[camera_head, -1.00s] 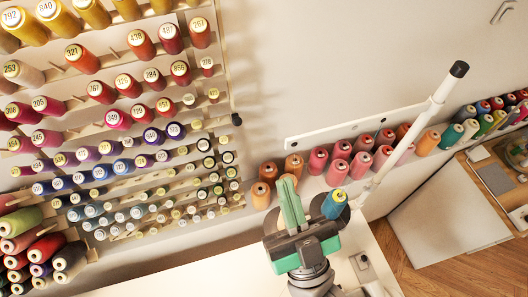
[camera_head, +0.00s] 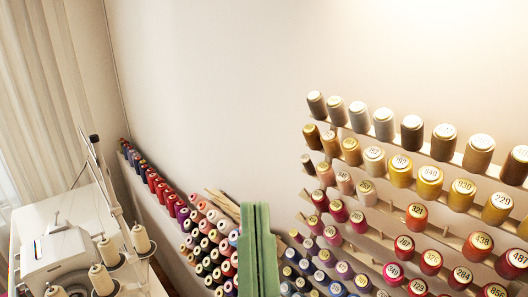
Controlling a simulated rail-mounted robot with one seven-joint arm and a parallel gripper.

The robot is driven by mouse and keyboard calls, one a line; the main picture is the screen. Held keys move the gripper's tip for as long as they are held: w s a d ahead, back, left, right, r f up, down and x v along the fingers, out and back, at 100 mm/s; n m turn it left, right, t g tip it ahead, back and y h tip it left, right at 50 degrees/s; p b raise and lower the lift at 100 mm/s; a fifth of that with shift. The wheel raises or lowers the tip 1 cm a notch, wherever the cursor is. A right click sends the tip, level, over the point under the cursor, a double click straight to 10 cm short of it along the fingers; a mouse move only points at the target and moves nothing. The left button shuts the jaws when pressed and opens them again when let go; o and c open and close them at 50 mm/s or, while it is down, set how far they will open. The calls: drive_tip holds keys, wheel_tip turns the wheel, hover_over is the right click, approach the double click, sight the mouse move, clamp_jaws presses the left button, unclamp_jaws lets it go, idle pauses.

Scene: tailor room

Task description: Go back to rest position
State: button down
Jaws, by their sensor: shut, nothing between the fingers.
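My gripper (camera_head: 257,212) shows at the bottom centre of the head view. Its two long green fingers point up and lie against each other, shut with nothing between them. The rest of the gripper and the arm are below the frame edge. The fingers stand in front of the thread racks and hide part of the spools behind them.
A wall rack of thread spools (camera_head: 401,171) fills the right side. Another rack of spools (camera_head: 208,240) slopes down at lower centre-left. A sewing machine (camera_head: 60,258) with white cones (camera_head: 140,238) stands at lower left, beside a curtain (camera_head: 45,90). The upper wall is bare.

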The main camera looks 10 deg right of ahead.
wheel_tip(320, 180, up, 22)
drive_tip(key=a+y+p, duration=0.1)
drive_tip(key=a+p, duration=0.1)
drive_tip(key=p, duration=1.7)
drive_tip(key=shift+s+a, duration=0.15)
drive_tip(key=shift+f, duration=0.15)
idle(1.8)
